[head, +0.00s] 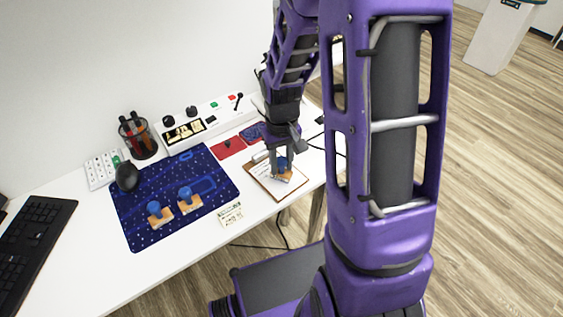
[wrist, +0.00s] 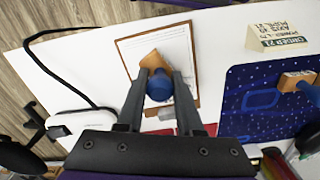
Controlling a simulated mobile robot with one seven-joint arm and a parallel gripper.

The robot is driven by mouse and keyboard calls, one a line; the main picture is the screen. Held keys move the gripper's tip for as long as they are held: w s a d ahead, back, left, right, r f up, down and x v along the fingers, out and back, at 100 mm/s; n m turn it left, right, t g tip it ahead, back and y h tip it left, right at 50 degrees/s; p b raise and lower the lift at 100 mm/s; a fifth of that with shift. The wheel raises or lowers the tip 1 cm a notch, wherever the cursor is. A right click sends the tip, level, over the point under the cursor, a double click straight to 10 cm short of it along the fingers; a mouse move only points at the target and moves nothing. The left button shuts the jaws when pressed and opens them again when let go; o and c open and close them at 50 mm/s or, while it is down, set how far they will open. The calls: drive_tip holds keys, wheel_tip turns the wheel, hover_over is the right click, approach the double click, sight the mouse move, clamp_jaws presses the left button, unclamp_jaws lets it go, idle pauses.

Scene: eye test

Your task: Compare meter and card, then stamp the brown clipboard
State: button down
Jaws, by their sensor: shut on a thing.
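My gripper (head: 278,163) is shut on a stamp with a blue knob (wrist: 159,88) and a wooden block (wrist: 151,61). It holds the stamp over the paper on the brown clipboard (head: 264,185); whether the block touches the paper, I cannot tell. The clipboard also shows in the wrist view (wrist: 195,97). The meter (head: 184,131) is a pale-windowed panel on the white console at the back; its reading is too small to tell. The card (head: 230,214) stands at the desk's front edge. In the wrist view the card (wrist: 278,38) seems to read "ORDER 71"; its smaller lines are unclear.
Two more blue-knobbed stamps (head: 159,213) (head: 189,200) stand on the dark blue mat (head: 140,233). A red pad (head: 228,148) and a blue pad (head: 251,133) lie behind the clipboard. A pen cup (head: 140,140), mouse (head: 127,177) and keyboard (head: 35,245) are to the left.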

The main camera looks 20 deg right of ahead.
sight(281, 158)
drive_tip(key=shift+f, duration=0.4)
idle(1.0)
drive_tip(key=shift+r, duration=0.1)
wheel_tip(281, 158, up, 7)
drive_tip(key=p, duration=0.5)
idle(0.3)
idle(0.5)
